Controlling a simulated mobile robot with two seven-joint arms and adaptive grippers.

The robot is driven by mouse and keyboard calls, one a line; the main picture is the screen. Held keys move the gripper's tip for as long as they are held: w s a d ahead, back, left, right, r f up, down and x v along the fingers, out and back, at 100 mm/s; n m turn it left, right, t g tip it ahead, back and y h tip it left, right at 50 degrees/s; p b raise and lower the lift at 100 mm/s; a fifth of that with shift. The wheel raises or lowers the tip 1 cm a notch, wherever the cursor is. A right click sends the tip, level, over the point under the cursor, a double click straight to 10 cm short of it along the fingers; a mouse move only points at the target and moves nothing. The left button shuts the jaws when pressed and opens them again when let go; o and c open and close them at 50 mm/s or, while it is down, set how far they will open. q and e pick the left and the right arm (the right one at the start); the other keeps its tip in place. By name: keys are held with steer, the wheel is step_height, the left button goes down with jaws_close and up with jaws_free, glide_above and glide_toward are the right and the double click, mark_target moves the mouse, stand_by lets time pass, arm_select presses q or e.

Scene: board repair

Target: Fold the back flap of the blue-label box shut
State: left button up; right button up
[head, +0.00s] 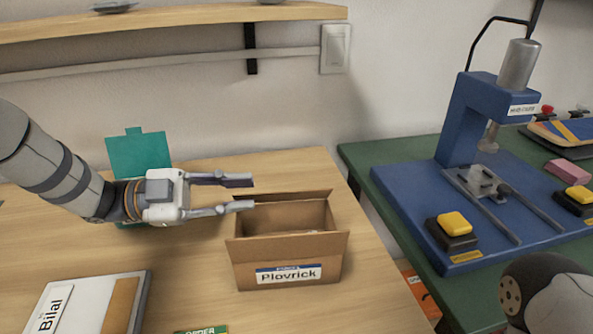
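The blue-label box (287,262) is a brown cardboard carton standing on the wooden table, with a blue and white label reading "Plovrick" on its front. Its top is open and I see into it. The back flap (300,197) shows as a narrow strip standing up along the far rim. My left gripper (251,194) is open and empty, its two fingers pointing right at the box's back left corner. The lower fingertip is very near that corner; I cannot tell whether it touches. My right gripper is out of view; only part of my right arm shows at bottom right.
A white and brown package labelled "Bilal" (85,303) lies front left. A blue press (465,130) stands on a green table (385,165) to the right. A wooden shelf (180,16) runs above.

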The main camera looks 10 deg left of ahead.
mark_target(280, 193)
arm_select(q)
steer(key=shift+s+d, duration=0.1)
steer(key=shift+s, duration=0.05)
steer(key=x, duration=0.6)
steer(key=shift+s+d+r, duration=0.1)
steer(key=shift+s+d, duration=0.2)
steer(key=shift+d, duration=0.1)
jaws_close()
